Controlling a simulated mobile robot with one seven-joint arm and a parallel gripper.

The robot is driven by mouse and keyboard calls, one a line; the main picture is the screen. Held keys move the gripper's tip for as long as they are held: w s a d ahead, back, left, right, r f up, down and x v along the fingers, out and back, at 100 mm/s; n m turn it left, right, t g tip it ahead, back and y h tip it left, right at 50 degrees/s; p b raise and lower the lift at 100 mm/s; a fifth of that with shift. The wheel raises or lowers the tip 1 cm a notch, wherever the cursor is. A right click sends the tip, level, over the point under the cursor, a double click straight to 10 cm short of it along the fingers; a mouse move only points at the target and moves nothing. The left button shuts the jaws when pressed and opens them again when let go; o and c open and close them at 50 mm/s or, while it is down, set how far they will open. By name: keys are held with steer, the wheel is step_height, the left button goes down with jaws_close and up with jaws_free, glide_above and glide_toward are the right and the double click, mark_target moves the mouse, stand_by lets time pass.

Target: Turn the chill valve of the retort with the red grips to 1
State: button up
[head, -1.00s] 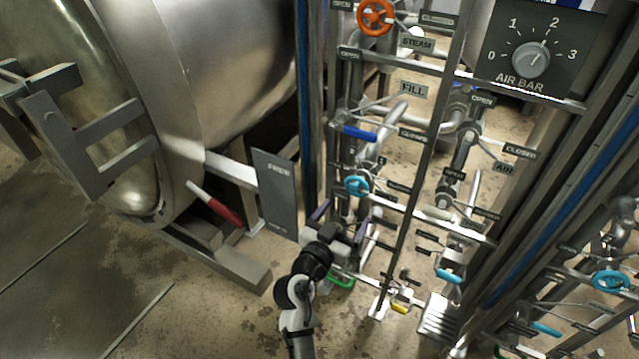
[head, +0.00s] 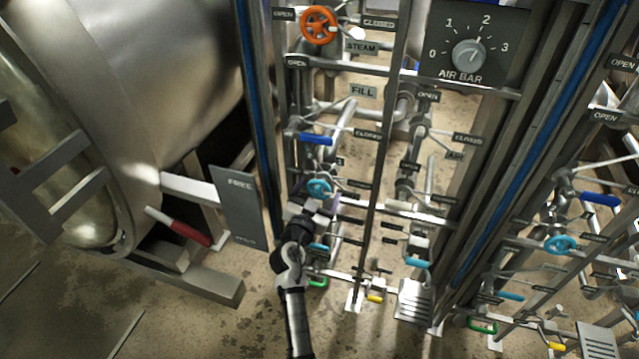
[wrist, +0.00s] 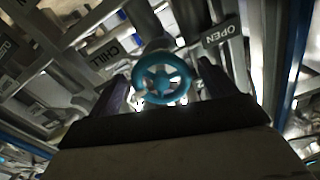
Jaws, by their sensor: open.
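The chill valve is a small cyan handwheel (head: 319,187) on the left pipe column. In the wrist view the cyan wheel (wrist: 162,77) is upright in the middle, with a CHILL label (wrist: 113,52) to its left and an OPEN label (wrist: 221,33) to its right. My gripper (wrist: 162,92) is open, its two dark fingers to the left and right of the wheel. I cannot tell whether they touch it. In the head view my gripper (head: 315,203) is just below the wheel. The retort (head: 165,75) at left has a lever with a red grip (head: 190,233).
An orange steam wheel (head: 319,25) and a blue fill lever (head: 316,139) are above on the same column. A grey FREE plate (head: 239,205) and a blue-edged post (head: 258,110) stand to the left. Another valve rack with a cyan wheel (head: 560,244) is at right.

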steer(key=shift+x, duration=1.15)
steer(key=c, duration=1)
steer(key=shift+o, duration=0.2)
steer(key=n+b, duration=0.1)
steer(key=n, duration=0.1)
steer(key=shift+f+n, duration=0.15)
steer(key=shift+n, duration=0.25)
steer(key=n, duration=0.2)
steer(key=shift+d+n+b, duration=0.1)
steer(key=shift+n+b, duration=0.25)
steer(key=shift+n, duration=0.05)
steer(key=n, duration=0.6)
steer(key=shift+s+d, duration=0.1)
